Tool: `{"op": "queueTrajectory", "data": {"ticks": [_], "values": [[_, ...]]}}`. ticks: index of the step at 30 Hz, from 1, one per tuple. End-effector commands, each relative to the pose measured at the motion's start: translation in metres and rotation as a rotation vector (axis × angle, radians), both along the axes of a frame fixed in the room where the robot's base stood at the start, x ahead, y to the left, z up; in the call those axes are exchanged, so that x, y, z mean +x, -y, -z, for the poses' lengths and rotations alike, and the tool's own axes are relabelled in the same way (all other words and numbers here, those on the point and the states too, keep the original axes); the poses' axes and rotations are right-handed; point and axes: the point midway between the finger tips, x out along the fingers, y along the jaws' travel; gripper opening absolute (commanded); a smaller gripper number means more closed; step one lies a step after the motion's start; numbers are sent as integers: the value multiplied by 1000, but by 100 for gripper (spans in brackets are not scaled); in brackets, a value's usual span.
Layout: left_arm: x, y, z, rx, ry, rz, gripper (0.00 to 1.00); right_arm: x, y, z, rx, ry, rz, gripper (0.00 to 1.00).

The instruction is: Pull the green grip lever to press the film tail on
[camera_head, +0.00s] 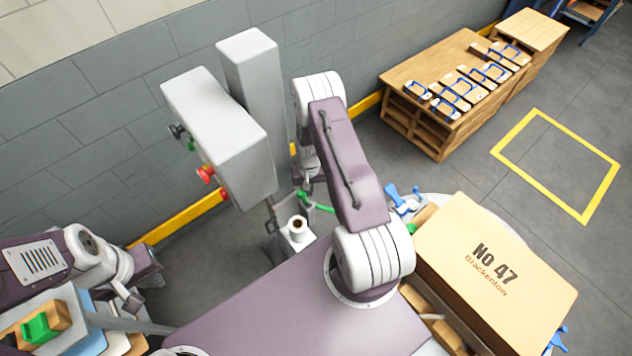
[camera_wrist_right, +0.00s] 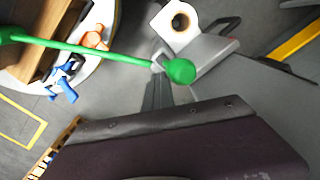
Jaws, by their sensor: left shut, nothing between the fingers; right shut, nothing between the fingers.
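The green grip lever (camera_head: 318,205) shows in the head view as a thin bar beside the white film roll (camera_head: 298,228), partly hidden by my right arm. In the right wrist view the lever's bar (camera_wrist_right: 90,49) runs across from the left and ends in a round green knob (camera_wrist_right: 181,71). My right gripper (camera_wrist_right: 158,64) is shut, its tips at the bar just left of the knob; I cannot tell whether they touch it. The film roll also shows in the wrist view (camera_wrist_right: 181,20), above the knob. My left gripper (camera_head: 133,303) is shut and empty at the lower left, far from the lever.
A grey machine housing (camera_head: 220,135) with a red button (camera_head: 205,174) stands by the wall. A carton marked No 47 (camera_head: 495,270) is at the right. A wooden bench (camera_head: 420,75) with clamps stands farther back. Floor inside the yellow outline (camera_head: 560,160) is clear.

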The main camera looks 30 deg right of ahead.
Motion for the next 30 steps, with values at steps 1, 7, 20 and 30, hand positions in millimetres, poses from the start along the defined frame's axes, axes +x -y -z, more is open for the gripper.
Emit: {"op": "queueTrajectory", "data": {"ticks": [1, 7, 20, 30], "values": [[0, 0, 0, 0, 0, 0, 0, -1, 0, 1, 1, -3, 0, 0], [0, 0, 0, 0, 0, 0, 0, -1, 0, 1, 1, -3, 0, 0], [0, 0, 10, 0, 0, 0, 0, 3, 34, 0, 0, -1, 3, 0], [0, 0, 19, 0, 0, 0, 0, 6, 63, -2, 0, 0, 2, 0]]}}
